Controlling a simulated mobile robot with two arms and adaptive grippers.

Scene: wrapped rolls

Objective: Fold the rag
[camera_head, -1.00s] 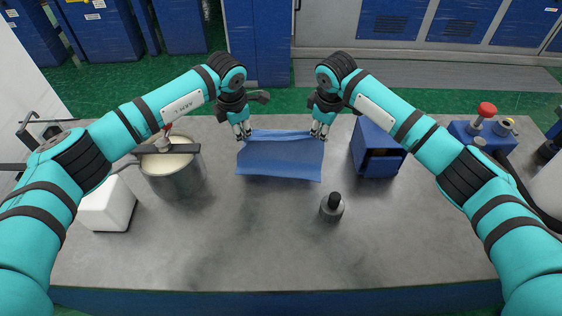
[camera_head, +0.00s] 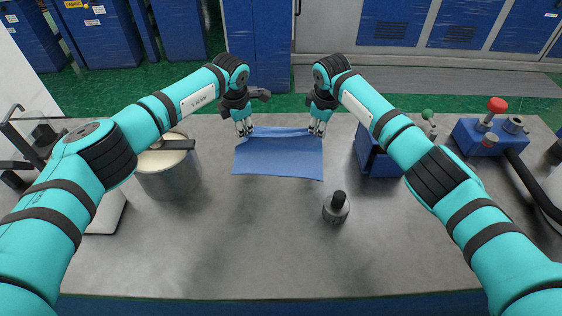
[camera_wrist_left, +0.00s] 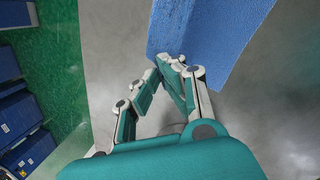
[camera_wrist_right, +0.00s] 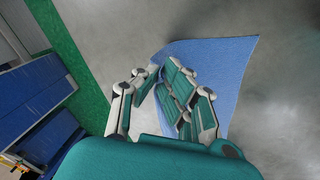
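The blue rag (camera_head: 278,158) lies spread on the grey table near its far edge, with a crease along its far side. My left gripper (camera_head: 243,130) is at its far left corner. In the left wrist view the fingertips (camera_wrist_left: 172,63) meet on the edge of the rag (camera_wrist_left: 215,45), pinching it. My right gripper (camera_head: 318,130) is at the far right corner. In the right wrist view its fingertips (camera_wrist_right: 162,68) close on the rag (camera_wrist_right: 232,62). The fingers partly hide the rag's corners there.
A metal pot (camera_head: 170,172) stands left of the rag. A dark-topped small cylinder (camera_head: 336,208) stands to the front right. A blue box (camera_head: 377,160) is right of the rag, partly behind my right arm. The table in front of the rag is clear.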

